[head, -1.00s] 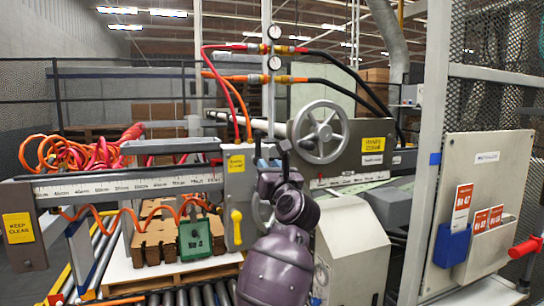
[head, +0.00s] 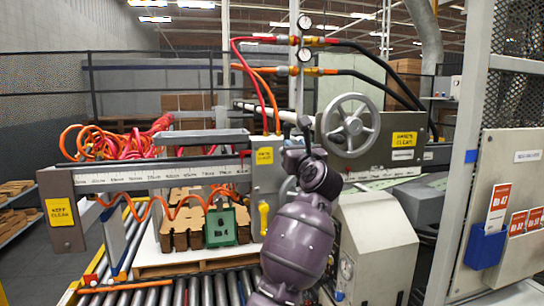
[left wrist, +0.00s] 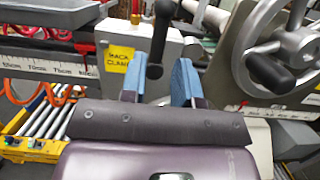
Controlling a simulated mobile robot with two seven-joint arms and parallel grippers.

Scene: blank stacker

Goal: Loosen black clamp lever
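The black clamp lever (left wrist: 160,36) stands upright in the left wrist view, on the grey block with the yellow label. Its rounded lower end shows between the two blue fingertips of my left gripper (left wrist: 155,78). The fingers are apart, with a gap on both sides of the lever; I cannot tell how deep the lever sits between them. In the head view my purple left arm reaches up to this block, and its gripper (head: 303,150) is partly hidden by its own wrist. My right gripper is in neither view.
A ruled beam (head: 150,177) runs left from the block. A yellow handle (head: 264,218) hangs below the block. A grey handwheel (head: 351,125) is close on the right. A beige cabinet (head: 375,250) stands beside my arm, and a roller conveyor (head: 190,290) lies below.

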